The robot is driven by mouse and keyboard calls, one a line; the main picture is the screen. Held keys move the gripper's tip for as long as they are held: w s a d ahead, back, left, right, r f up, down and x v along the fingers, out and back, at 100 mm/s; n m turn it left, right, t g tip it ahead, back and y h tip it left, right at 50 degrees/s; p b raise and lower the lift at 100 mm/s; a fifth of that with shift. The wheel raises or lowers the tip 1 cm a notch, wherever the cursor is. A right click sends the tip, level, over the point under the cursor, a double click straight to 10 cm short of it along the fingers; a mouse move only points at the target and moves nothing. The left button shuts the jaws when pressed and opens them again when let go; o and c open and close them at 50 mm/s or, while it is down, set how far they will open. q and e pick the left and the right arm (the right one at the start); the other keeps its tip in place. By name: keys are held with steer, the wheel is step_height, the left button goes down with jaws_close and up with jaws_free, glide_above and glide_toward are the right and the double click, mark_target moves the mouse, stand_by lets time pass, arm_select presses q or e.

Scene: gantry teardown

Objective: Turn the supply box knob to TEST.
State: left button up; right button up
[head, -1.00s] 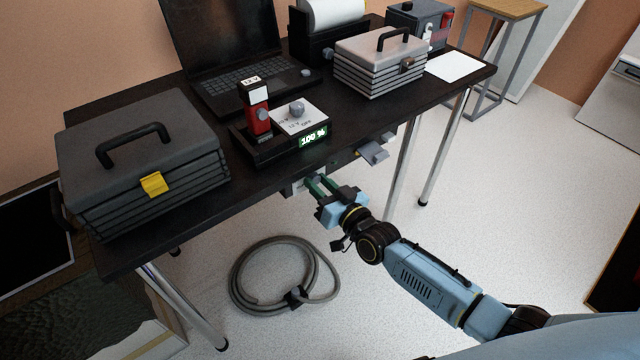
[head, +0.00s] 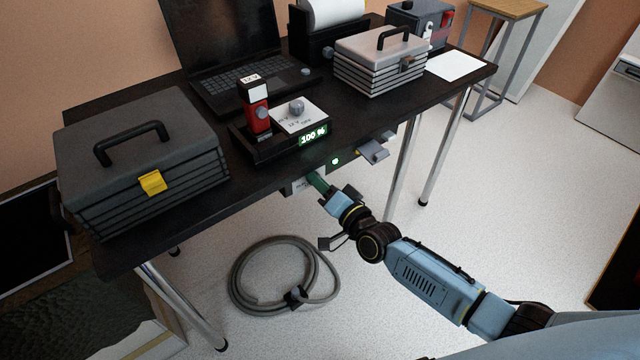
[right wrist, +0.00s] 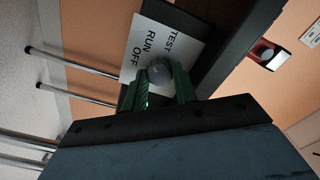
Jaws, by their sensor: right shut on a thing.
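The supply box (head: 303,186) hangs under the front edge of the dark table. The round grey knob (right wrist: 159,71) sits beside these words. My right gripper (head: 320,182) reaches up to the box from the lower right. In the right wrist view its green fingers (right wrist: 158,84) are shut on the knob, one on each side. I cannot tell which word the knob points at. A green light (head: 335,161) glows on the table's front edge, right of the box. My left gripper is out of view.
On the table (head: 235,190) stand a dark toolbox (head: 140,160), a charger tray (head: 275,147) with a red device, a laptop (head: 225,60) and a light toolbox (head: 380,65). A grey bracket (head: 374,150) juts out right of my gripper. A coiled hose (head: 240,290) lies on the floor.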

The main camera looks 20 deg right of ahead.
arm_select(q)
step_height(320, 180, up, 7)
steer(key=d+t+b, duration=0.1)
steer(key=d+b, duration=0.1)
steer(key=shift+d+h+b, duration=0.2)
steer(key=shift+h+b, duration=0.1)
steer(key=shift+b, duration=0.05)
arm_select(e)
steer(key=shift+f+m, duration=0.1)
steer(key=shift+m, duration=5)
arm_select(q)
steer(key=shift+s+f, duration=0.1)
arm_select(e)
steer(key=o, duration=1)
